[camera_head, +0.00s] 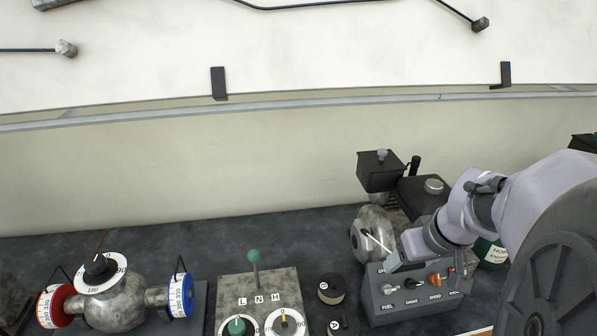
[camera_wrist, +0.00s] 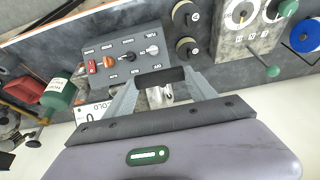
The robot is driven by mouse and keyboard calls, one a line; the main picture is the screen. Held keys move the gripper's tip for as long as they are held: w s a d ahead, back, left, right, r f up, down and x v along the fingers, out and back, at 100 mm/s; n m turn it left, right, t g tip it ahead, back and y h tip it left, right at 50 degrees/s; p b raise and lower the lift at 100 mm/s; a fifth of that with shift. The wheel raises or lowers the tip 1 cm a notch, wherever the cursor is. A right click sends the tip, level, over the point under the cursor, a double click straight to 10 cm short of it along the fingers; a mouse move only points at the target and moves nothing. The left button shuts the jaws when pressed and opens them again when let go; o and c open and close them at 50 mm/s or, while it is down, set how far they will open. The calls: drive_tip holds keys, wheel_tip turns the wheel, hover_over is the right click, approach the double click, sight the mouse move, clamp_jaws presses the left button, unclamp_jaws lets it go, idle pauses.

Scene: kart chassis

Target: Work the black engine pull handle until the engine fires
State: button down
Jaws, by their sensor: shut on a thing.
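The black pull handle (camera_wrist: 160,77) is a short dark bar lying across between the two grey fingers of my gripper (camera_wrist: 163,84) in the wrist view. My gripper is shut on it. In the head view my gripper (camera_head: 391,259) is just in front of the engine's round grey housing (camera_head: 367,236), above the control box's rear left corner. A thin pale line, seemingly the cord, runs from the housing toward my gripper. The handle is hidden there. The engine (camera_head: 420,193) has a black box and dark top. The pictures do not show whether it is running.
A grey control box (camera_head: 412,309) with choke, fuel and speed controls stands in front of the engine. A green bottle (camera_head: 491,252) is right of it. Black knobs (camera_head: 331,289) and a lever panel (camera_head: 262,287) are to the left. A pale wall (camera_head: 200,165) rises behind.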

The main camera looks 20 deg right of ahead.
drive_tip(key=shift+c, duration=1.4)
unclamp_jaws()
drive_tip(key=p+v, duration=1.3)
drive_tip(key=v, duration=0.4)
drive_tip(key=shift+s, duration=0.2)
drive_tip(key=shift+a+r, duration=0.1)
